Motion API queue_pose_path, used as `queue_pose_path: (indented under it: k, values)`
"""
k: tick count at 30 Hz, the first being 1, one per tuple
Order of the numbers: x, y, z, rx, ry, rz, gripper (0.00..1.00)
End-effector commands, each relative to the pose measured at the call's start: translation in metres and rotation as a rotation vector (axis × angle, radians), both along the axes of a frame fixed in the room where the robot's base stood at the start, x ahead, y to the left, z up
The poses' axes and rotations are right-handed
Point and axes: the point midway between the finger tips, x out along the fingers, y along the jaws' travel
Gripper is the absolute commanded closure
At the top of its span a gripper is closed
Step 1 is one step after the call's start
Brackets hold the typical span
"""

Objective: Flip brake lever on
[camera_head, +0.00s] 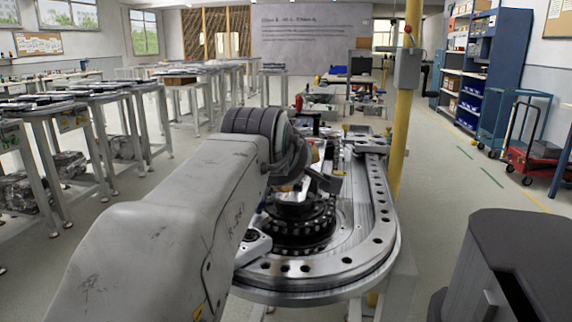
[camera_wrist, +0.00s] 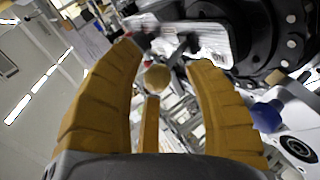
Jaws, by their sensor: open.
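A grey metal bracket with a small red part (camera_wrist: 181,47) lies just past the fingertips. No contact is clear. In the head view my arm hides most of my gripper, which is over the ring track (camera_head: 375,245) near its dark toothed hub (camera_head: 300,222). I cannot pick out the brake lever for certain.
A blue knob (camera_wrist: 266,116) is right of the fingers in the wrist view. A yellow post (camera_head: 404,120) with a grey box (camera_head: 408,69) stands beside the track. Grey tables line the left.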

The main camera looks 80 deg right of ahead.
Motion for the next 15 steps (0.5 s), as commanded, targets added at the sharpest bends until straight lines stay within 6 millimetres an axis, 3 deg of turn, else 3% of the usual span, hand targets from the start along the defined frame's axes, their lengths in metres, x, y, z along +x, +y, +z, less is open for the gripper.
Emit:
queue_pose_path:
  k: [8, 15]
  values:
    - [0.0, 0.003, 0.003, -0.004, 0.0, -0.001, 0.53]
    - [-0.002, 0.029, 0.017, -0.008, 0.0, 0.0, 0.53]
